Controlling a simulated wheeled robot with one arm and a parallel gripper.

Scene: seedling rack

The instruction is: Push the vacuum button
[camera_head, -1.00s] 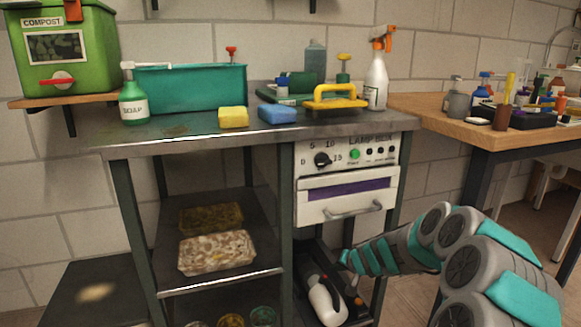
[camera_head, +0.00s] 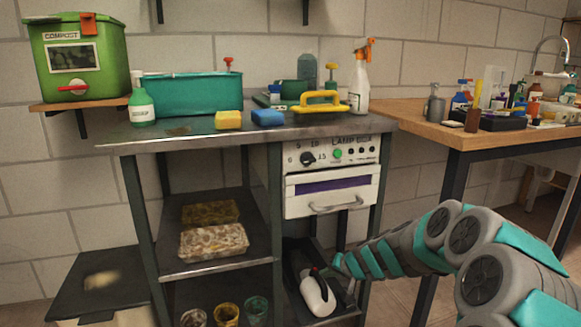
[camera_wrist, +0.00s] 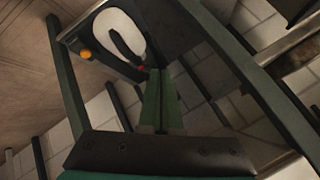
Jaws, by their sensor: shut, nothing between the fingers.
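The hand vacuum (camera_head: 317,295), white and black with a red part on top, lies on the lower shelf under the lamp box. In the wrist view the vacuum (camera_wrist: 112,30) is at the upper left, its red part (camera_wrist: 139,67) just left of my fingertips. An orange round spot (camera_wrist: 85,54) shows beside the white body; I cannot tell which of the two is the button. My gripper (camera_head: 338,263) is shut and empty, just right of and above the vacuum in the head view. It also shows in the wrist view (camera_wrist: 160,73). I cannot tell whether it touches anything.
The lamp box (camera_head: 331,180) hangs above the vacuum. A dark green table leg (camera_head: 275,230) stands left of it, with a steel worktop (camera_head: 180,139) above. Glass jars (camera_head: 227,314) stand on the lower shelf at left. A wooden table (camera_head: 430,116) is at right.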

